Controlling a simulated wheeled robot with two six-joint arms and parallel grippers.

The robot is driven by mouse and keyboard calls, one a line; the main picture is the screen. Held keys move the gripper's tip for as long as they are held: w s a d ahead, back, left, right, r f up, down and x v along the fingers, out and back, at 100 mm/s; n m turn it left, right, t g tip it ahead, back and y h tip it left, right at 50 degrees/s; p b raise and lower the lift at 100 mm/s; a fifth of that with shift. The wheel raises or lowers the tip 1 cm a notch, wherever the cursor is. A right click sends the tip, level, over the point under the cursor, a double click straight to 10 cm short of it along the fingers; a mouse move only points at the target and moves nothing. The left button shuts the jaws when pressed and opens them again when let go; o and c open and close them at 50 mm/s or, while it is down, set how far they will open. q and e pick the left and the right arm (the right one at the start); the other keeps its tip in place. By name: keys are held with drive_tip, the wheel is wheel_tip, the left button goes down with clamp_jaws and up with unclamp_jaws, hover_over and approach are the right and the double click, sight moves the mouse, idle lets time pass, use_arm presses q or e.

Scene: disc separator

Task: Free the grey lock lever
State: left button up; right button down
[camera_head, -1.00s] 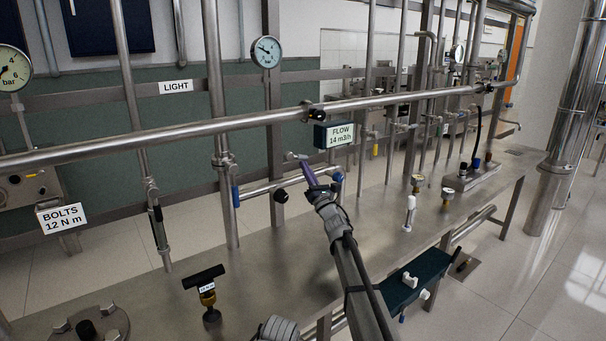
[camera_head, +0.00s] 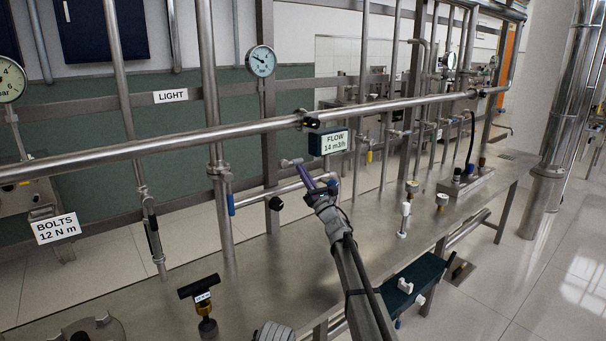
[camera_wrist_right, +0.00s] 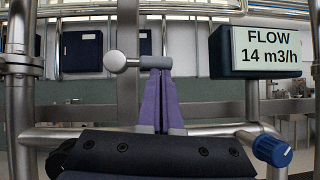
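The grey lock lever (camera_wrist_right: 155,62) is a short grey bar at the upper centre of the right wrist view, with a pale round knob (camera_wrist_right: 115,61) at its left. In the head view the lever (camera_head: 291,162) is small, left of and below the FLOW box. My right gripper (camera_wrist_right: 157,72) has purple fingers drawn close together at the lever's grey bar; they appear shut on it. In the head view this gripper (camera_head: 302,170) reaches up to the lever from below. The fingertips partly hide the contact. My left gripper is in neither view.
The FLOW box (camera_head: 329,142) is right of the lever. A blue knob (camera_wrist_right: 272,150) sits low right in the wrist view. A long horizontal pipe (camera_head: 240,132) crosses above my right gripper. A black T-handle (camera_head: 200,287) and a dark green tray (camera_head: 415,283) are nearer.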

drive_tip(key=w+f+b+v, duration=0.1)
drive_tip(key=f+b+v, duration=0.1)
drive_tip(key=b+v, duration=0.7)
drive_tip(key=v, duration=0.3)
drive_tip(key=shift+a+f+b, duration=0.2)
drive_tip(key=shift+f+b, duration=0.1)
drive_tip(key=shift+f, duration=0.1)
drive_tip(key=shift+s+f, duration=0.1)
drive_tip(key=shift+s, duration=0.05)
drive_tip(key=shift+a+f+n+y, duration=0.1)
drive_tip(key=shift+a+n+y, duration=0.05)
drive_tip(key=shift+n+y, duration=0.2)
